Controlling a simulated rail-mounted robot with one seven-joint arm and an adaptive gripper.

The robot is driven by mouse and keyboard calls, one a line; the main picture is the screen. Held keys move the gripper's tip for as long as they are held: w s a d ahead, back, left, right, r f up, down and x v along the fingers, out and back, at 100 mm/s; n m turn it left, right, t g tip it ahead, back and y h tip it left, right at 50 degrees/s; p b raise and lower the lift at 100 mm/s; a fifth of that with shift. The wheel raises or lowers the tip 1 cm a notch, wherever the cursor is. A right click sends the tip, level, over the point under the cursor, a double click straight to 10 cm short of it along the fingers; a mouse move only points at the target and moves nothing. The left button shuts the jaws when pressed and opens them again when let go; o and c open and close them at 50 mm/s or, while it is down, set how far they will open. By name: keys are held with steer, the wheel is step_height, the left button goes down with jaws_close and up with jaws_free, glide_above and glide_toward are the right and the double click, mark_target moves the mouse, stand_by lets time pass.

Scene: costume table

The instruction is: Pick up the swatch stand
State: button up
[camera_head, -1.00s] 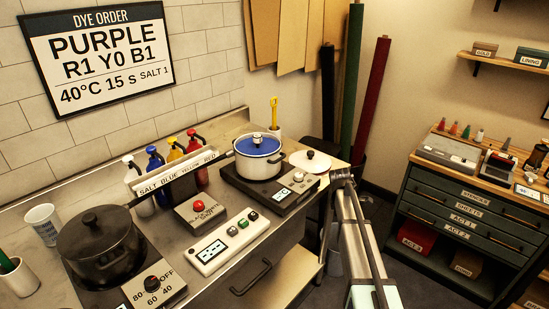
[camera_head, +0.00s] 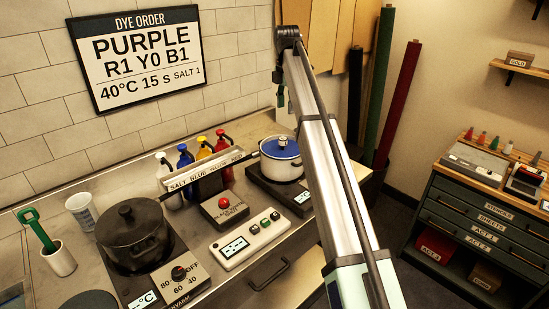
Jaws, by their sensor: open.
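I cannot make out a swatch stand in this view. My arm rises from the lower right across the picture, passing in front of the right end of the work counter. What appears to be my gripper (camera_head: 281,101) hangs small and dark below the arm's far end, in front of the tiled wall. It is open, with nothing seen in it. It is above the counter and apart from the things on it.
The counter holds a black pot (camera_head: 133,232), a blue-lidded pot (camera_head: 281,158), several dye bottles behind a label rack, a red-button box (camera_head: 224,210), a timer (camera_head: 250,238) and a white cup with a green-handled tool (camera_head: 60,260). A drawer cabinet (camera_head: 470,235) stands at right.

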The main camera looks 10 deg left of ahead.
mark_target(283, 138)
steer(key=f+p, duration=0.1)
steer(key=f, duration=0.2)
steer(key=f+p, duration=0.1)
steer(key=f, duration=0.3)
steer(key=f+p, duration=0.1)
steer(key=f, duration=0.3)
steer(key=shift+s+a+f+p, duration=0.2)
steer(key=shift+a+p, duration=0.1)
steer(key=shift+a, duration=0.1)
steer(key=shift+s+f+p, duration=0.2)
steer(key=shift+f+p, duration=0.4)
steer(key=shift+f, duration=0.15)
steer(key=shift+d+f+p, duration=0.1)
steer(key=shift+f+p, duration=0.5)
steer(key=shift+f, duration=1.25)
jaws_close()
